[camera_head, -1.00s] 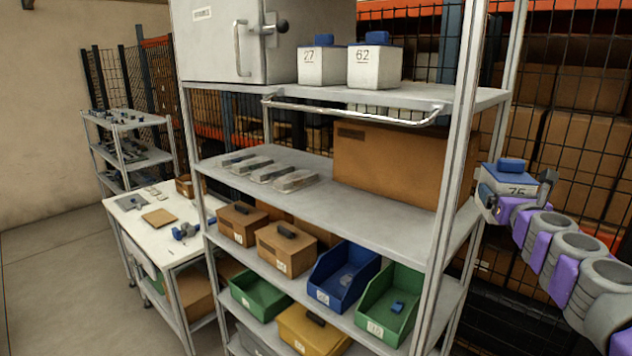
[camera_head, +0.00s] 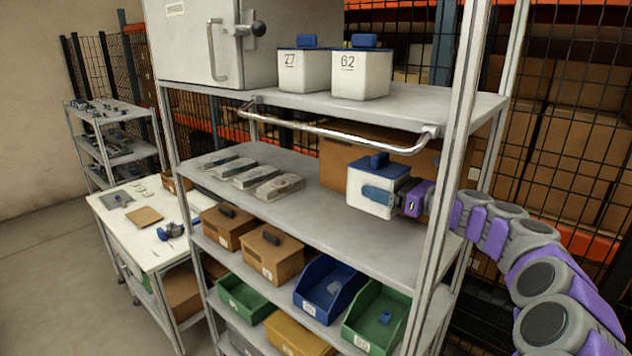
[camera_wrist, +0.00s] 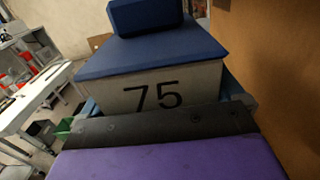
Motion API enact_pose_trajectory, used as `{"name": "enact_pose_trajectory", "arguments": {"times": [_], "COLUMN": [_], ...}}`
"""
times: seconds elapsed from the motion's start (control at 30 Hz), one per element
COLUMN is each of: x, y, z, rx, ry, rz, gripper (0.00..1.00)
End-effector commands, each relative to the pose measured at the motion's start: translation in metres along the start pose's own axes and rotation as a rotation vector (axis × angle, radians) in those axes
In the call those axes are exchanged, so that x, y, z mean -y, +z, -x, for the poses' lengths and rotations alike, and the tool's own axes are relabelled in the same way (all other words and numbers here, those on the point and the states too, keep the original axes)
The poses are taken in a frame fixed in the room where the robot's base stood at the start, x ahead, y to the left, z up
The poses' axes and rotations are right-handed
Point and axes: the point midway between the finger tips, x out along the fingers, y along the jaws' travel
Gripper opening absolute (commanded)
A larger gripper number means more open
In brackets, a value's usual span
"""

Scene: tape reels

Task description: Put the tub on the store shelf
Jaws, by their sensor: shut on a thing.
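The tub is white with a blue lid and blue knob. In the head view the tub (camera_head: 366,190) is at the right part of the middle shelf (camera_head: 330,221), in front of a large brown box. My gripper (camera_head: 385,198) is shut on the tub, reaching in past the right front post. The wrist view shows the tub (camera_wrist: 150,88) upright, with the number 75 facing the camera and jaws at its sides. I cannot tell whether its base touches the shelf.
A metal rail (camera_head: 335,135) runs above the tub below the top shelf. Tubs marked 27 (camera_head: 302,68) and 62 (camera_head: 360,75) stand up there. Several grey packs (camera_head: 245,172) lie at the shelf's left. The brown box (camera_head: 338,160) is behind the tub. Shelf between packs and tub is clear.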

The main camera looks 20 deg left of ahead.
Motion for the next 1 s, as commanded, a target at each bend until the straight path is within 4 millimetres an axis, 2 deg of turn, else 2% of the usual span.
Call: {"name": "enact_pose_trajectory", "arguments": {"times": [0.07,0.33,0.57,0.8,1.0], "x": [-0.003,-0.003,-0.004,-0.003,-0.003], "y": [-0.006,-0.053,-0.069,-0.100,-0.101], "z": [-0.003,-0.002,-0.004,-0.004,-0.003], "rx": [0.001,0.002,0.002,0.001,0.000], "ry": [0.017,0.020,0.020,0.019,0.019], "rz": [-0.001,-0.001,0.001,-0.001,0.001], "gripper": [0.62,0.62,0.62,0.62,0.62]}}
